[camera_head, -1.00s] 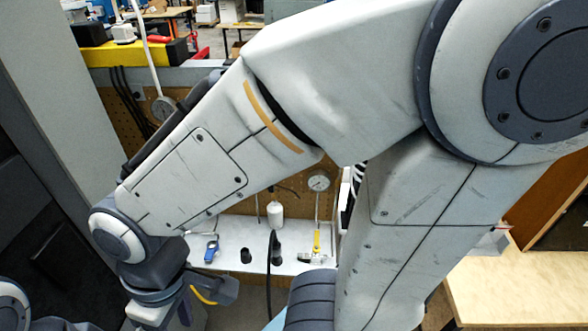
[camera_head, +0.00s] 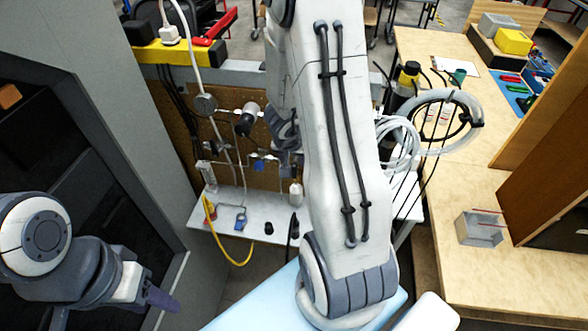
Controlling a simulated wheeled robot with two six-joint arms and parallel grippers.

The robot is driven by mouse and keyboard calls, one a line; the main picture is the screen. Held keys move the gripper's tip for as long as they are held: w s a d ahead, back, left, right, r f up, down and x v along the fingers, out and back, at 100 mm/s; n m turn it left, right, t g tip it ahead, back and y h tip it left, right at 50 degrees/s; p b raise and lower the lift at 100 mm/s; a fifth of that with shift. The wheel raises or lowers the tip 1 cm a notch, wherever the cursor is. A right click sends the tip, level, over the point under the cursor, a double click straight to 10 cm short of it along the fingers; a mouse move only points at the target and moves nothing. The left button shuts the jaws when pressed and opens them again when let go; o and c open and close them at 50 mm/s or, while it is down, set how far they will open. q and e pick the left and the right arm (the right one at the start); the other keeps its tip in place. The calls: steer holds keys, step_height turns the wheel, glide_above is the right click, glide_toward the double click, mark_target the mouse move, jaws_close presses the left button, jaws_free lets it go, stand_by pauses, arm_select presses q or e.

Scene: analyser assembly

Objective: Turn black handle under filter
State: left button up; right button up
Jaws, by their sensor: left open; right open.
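A pegboard panel (camera_head: 175,130) with hoses and fittings stands beyond my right arm. A white cylinder (camera_head: 296,193), possibly the filter, hangs or stands low at the panel, just left of the arm. A dark cylindrical fitting (camera_head: 247,118) and a small blue-handled valve (camera_head: 258,164) are on the panel. I cannot make out the black handle for certain. My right gripper (camera_head: 291,160) is mostly hidden behind its own arm, near the panel; its dark parts show left of the arm. My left gripper (camera_head: 160,296) is open and empty at the lower left, away from the panel.
A white shelf (camera_head: 222,213) below the panel holds small fittings and a yellow hose (camera_head: 222,240). Coiled pale tubing (camera_head: 440,115) is right of my arm. A wooden bench (camera_head: 450,215) fills the right. A dark cabinet (camera_head: 60,150) stands left.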

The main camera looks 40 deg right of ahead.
mark_target(294, 167)
steer(key=b+x, duration=0.4)
steer(key=x, duration=0.3)
steer(key=shift+w+f, duration=0.1)
steer(key=shift+f, duration=0.3)
steer(key=shift+c, duration=0.3)
jaws_close()
